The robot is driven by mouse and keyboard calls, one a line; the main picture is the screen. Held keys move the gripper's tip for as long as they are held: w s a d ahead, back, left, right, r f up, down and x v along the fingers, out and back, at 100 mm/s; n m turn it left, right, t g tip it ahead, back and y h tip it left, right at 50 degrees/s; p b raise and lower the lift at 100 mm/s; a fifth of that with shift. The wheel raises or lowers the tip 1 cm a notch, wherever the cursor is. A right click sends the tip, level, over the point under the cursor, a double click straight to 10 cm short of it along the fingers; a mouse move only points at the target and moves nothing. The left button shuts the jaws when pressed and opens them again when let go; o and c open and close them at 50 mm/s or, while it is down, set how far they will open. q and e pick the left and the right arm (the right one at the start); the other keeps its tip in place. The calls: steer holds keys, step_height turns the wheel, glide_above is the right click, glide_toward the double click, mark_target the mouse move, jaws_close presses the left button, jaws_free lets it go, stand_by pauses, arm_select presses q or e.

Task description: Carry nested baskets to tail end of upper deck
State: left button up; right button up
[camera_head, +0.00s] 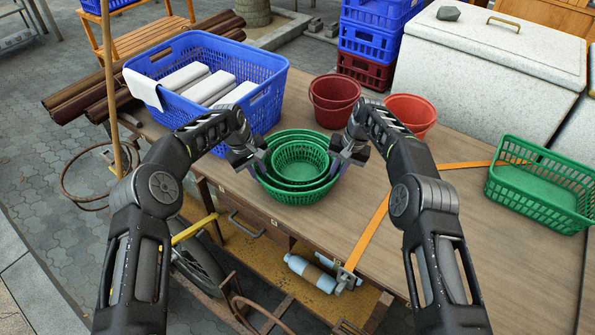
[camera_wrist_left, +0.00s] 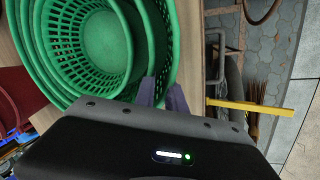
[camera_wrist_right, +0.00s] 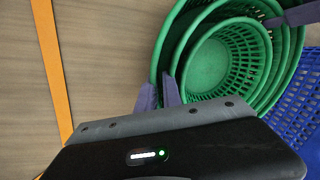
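The nested green baskets (camera_head: 299,165), round and stacked inside one another, are upright near the front edge of the wooden upper deck (camera_head: 480,235). Whether they touch the deck I cannot tell. My left gripper (camera_head: 258,163) is at their left rim, and my right gripper (camera_head: 343,160) is at their right rim. In the left wrist view, the fingers (camera_wrist_left: 162,95) close around the rim of the green baskets (camera_wrist_left: 95,45). In the right wrist view, the fingers (camera_wrist_right: 160,95) likewise pinch the rim of the baskets (camera_wrist_right: 215,60). The undersides are hidden.
A blue crate (camera_head: 265,95) with white rolls stands at left. Red buckets (camera_head: 334,100) and (camera_head: 411,112) stand behind. A rectangular green basket (camera_head: 545,185) sits at the right end. An orange strap (camera_head: 370,232) crosses the deck. The right-front deck is largely clear.

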arm_select(q)
steer(key=shift+c, duration=0.5)
jaws_close()
steer(key=shift+r, duration=0.1)
stand_by(1.0)
